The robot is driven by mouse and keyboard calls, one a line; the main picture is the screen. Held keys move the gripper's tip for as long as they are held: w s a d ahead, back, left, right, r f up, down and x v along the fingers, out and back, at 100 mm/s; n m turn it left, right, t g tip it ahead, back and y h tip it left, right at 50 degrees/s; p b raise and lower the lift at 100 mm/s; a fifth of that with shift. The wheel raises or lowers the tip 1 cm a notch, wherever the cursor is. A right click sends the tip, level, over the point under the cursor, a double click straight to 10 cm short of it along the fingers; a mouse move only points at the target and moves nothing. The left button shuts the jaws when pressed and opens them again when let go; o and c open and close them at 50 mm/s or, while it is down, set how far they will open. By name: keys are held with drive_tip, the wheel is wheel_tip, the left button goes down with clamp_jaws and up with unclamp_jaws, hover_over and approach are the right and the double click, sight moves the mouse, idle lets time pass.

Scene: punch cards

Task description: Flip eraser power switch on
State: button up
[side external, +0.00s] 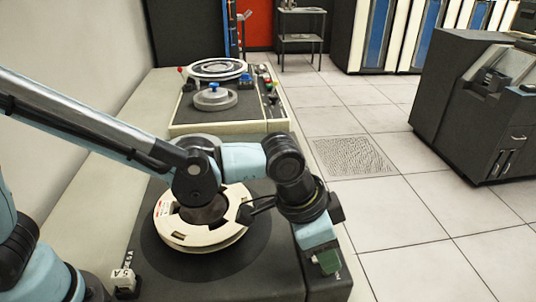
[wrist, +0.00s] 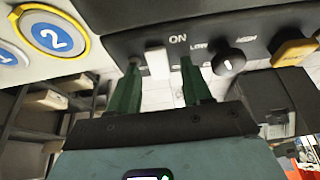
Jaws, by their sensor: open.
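The eraser (side external: 275,275) is a dark, low box with a pale reel (side external: 180,240) lying on its top. In the wrist view its dark control panel (wrist: 210,30) carries a white power switch (wrist: 157,62) beside the word ON. My gripper (wrist: 160,66) is open, with one green finger on each side of the switch. The fingertips are close to the panel; I cannot tell whether they touch the switch.
A black LOW/HIGH knob (wrist: 228,62) and an orange-yellow button (wrist: 295,50) sit right of the switch. Round blue badges marked 2 (wrist: 55,38) and 1 are at left. Another reel unit (side external: 215,105) stands behind. Open tiled floor (side external: 400,215) lies to the right.

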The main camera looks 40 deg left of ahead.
drive_tip(key=shift+c, duration=0.5)
clamp_jaws()
drive_tip(key=shift+w+d+g+y, duration=0.15)
drive_tip(key=shift+w+g+y, duration=0.05)
drive_tip(key=shift+g+y, duration=0.3)
drive_tip(key=shift+w+d+g+y, duration=0.15)
drive_tip(key=shift+g+y, duration=0.35)
drive_tip(key=shift+w+d+g+y, duration=0.1)
drive_tip(key=shift+g+y, duration=0.6)
drive_tip(key=shift+o, duration=0.5)
unclamp_jaws()
